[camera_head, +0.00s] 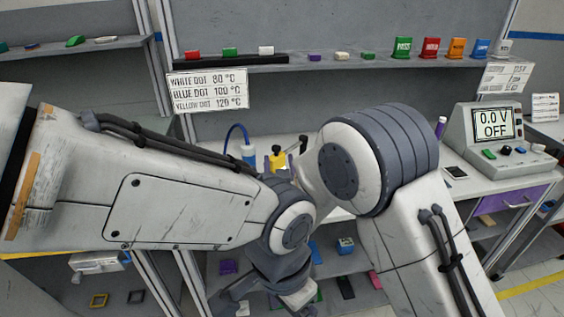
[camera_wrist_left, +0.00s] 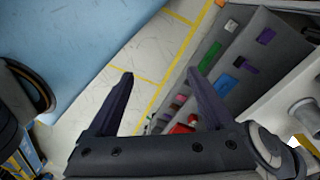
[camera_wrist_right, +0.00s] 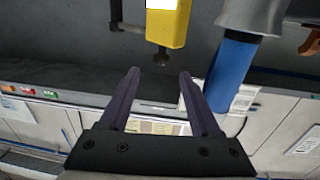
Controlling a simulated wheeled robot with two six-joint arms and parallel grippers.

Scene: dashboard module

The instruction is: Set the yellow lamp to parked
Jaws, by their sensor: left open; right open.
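A yellow block-shaped thing (camera_wrist_right: 168,25) with a white patch and a dark bracket is just beyond my right fingertips in the right wrist view. A dark knob (camera_wrist_right: 161,58) shows below it, in line with the gap between the fingers. I cannot tell whether this is the yellow lamp. A small yellow thing (camera_head: 277,161) stands on the bench in the head view, partly hidden by my arms. My right gripper (camera_wrist_right: 159,72) is open and empty. My left gripper (camera_wrist_left: 160,73) is open and empty, above the floor and a low shelf.
A blue cylinder (camera_wrist_right: 230,75) with a grey cap is close to the right finger in the right wrist view. A console reading 0.0 V OFF (camera_head: 492,125) stands on the right bench. A dot-temperature sign (camera_head: 208,91) hangs below the back shelf. The low shelf (camera_wrist_left: 268,62) holds several coloured pieces.

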